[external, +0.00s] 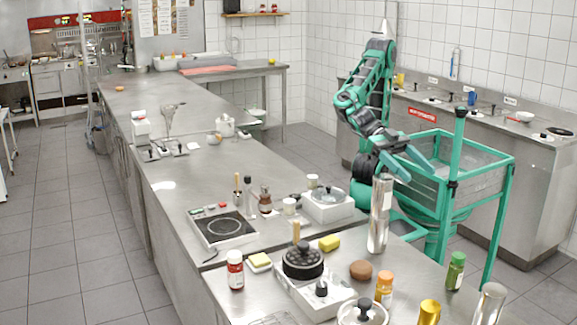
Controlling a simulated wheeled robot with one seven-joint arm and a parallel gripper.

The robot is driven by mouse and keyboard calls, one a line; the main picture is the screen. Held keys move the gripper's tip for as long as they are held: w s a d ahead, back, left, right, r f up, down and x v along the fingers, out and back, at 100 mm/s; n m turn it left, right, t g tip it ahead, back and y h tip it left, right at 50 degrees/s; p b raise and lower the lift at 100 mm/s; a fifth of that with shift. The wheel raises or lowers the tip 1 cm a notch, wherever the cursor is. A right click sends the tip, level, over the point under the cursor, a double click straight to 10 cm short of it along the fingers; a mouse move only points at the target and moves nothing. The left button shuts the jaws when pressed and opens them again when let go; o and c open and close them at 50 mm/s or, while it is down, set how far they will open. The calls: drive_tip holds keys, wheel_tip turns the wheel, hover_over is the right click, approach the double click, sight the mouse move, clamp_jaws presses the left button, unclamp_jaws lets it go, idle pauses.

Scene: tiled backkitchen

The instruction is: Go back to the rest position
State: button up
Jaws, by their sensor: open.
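My gripper (421,174) is at the end of my green and dark arm, right of the steel counter's middle. Its two green fingers are spread apart, with nothing seen between them. It is in front of a green-framed steel basin or cart (470,183), and above and behind a tall steel cylinder (380,215). My arm is bent, rising from the gripper and folding back up. Part of the gripper's body and my base are hidden.
A hot plate (222,228) is farther left. A side counter (545,138) runs along the right wall. Floor is free at left.

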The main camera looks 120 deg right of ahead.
drive_tip(key=s+a+r, duration=0.2)
drive_tip(key=s+r, duration=0.3)
drive_tip(key=r, duration=0.3)
drive_tip(key=w+d+m+t+h, duration=0.1)
drive_tip(key=w+d+m+t, duration=0.2)
drive_tip(key=w+d, duration=0.6)
drive_tip(key=w+d+m+t+h, duration=0.1)
drive_tip(key=w+d+m+t, duration=0.3)
drive_tip(key=w+d, duration=0.5)
drive_tip(key=w+r+t, duration=0.1)
drive_tip(key=w, duration=0.6)
